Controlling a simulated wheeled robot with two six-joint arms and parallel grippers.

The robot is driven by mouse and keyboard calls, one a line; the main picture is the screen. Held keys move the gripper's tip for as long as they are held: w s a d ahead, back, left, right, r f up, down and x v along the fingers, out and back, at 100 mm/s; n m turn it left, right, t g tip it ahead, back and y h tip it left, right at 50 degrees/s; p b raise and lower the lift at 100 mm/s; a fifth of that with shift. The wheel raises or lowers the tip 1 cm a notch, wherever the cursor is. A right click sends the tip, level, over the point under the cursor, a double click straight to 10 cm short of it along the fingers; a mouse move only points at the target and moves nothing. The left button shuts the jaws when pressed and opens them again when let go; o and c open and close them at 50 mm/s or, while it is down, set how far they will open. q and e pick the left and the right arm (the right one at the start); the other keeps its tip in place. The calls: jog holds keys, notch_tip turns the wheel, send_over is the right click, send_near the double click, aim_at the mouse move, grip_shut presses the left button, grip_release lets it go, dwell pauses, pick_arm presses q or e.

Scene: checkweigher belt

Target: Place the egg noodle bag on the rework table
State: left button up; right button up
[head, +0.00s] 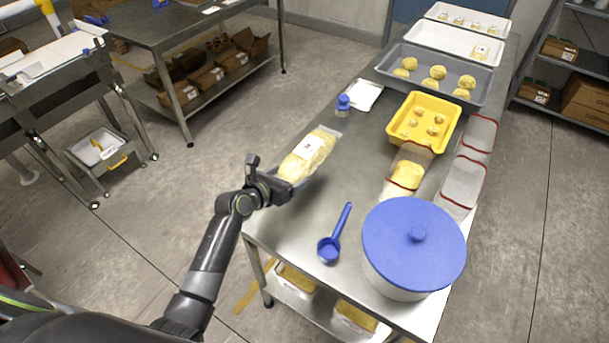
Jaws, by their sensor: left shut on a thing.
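The egg noodle bag (308,153) is a clear bag of yellow noodles with a white label. It is at the left edge of a long steel table (300,215), which seems to be the rework table. My left gripper (283,182) is shut on the near end of the bag, and its fingers are partly hidden. The bag lies tilted away from the gripper; I cannot tell whether it touches the table top. My right gripper is not in view.
A blue scoop (333,238) and a blue-lidded pot (413,245) stand at the table's near end. Table left of centre is bare.

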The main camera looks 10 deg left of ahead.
pick_arm(q)
notch_tip(320, 180, down, 3)
jog(key=shift+f+b, duration=0.1)
jog(key=shift+b, duration=0.2)
jog(key=shift+w+f+b, duration=0.1)
jog(key=shift+f+b, duration=0.65)
jog(key=shift+f, duration=1.55)
jog(key=o, duration=0.9)
jog(key=shift+f, duration=0.2)
jog(key=o, duration=0.4)
jog(key=shift+o, duration=0.2)
jog(key=shift+r, duration=0.15)
